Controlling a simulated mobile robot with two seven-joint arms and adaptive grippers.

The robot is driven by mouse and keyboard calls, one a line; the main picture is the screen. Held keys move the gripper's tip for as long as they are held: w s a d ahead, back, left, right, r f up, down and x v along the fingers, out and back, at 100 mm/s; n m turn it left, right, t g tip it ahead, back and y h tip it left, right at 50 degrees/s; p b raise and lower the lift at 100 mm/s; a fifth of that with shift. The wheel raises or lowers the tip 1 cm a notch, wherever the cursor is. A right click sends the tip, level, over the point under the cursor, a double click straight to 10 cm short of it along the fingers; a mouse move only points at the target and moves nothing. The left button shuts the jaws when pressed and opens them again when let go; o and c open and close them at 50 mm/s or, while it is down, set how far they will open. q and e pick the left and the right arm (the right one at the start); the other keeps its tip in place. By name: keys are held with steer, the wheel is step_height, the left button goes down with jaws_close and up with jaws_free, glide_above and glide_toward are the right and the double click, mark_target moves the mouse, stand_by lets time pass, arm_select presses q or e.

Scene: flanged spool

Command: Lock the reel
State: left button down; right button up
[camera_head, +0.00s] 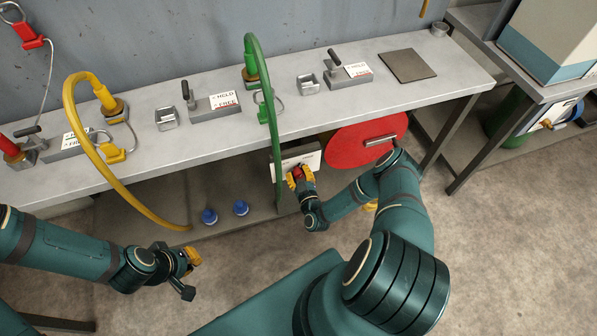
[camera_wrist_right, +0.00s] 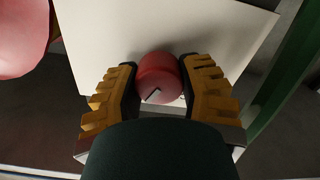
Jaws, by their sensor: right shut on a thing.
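A red reel disc (camera_head: 365,140) with a metal handle bar (camera_head: 379,141) stands below the bench's front edge. To its left is a box with a white face (camera_head: 308,160); this white plate also fills the back of the right wrist view (camera_wrist_right: 100,30). A red knob (camera_wrist_right: 158,78) with a dark pointer mark stands out from the plate. My right gripper (camera_head: 297,178) is at the plate, with its yellow-and-black fingers on both sides of the knob, shut on it. My left gripper (camera_head: 190,262) hangs at lower left, clear of the bench; its finger opening is unclear.
A green hose (camera_head: 269,110) hangs close left of the white plate. A yellow hose (camera_head: 98,155) droops off the bench (camera_head: 445,76). Lever clamps with HOLD/FREE labels (camera_head: 222,99) line the bench top. Two blue caps (camera_head: 209,216) lie beneath it. Open floor is at right.

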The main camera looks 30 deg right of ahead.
steer(key=n, duration=0.1)
steer(key=n+p, duration=0.1)
steer(key=shift+w+r+n, duration=0.15)
steer(key=shift+n, duration=0.25)
steer(key=n+p, duration=0.1)
steer(key=n, duration=0.2)
steer(key=shift+a+n+p, duration=0.1)
steer(key=shift+n+p, duration=0.2)
steer(key=n, duration=0.3)
steer(key=shift+p, duration=0.4)
steer(key=shift+f+n, duration=0.2)
steer(key=shift+n, duration=1.2)
steer(key=o, duration=1.2)
steer(key=shift+f, duration=0.1)
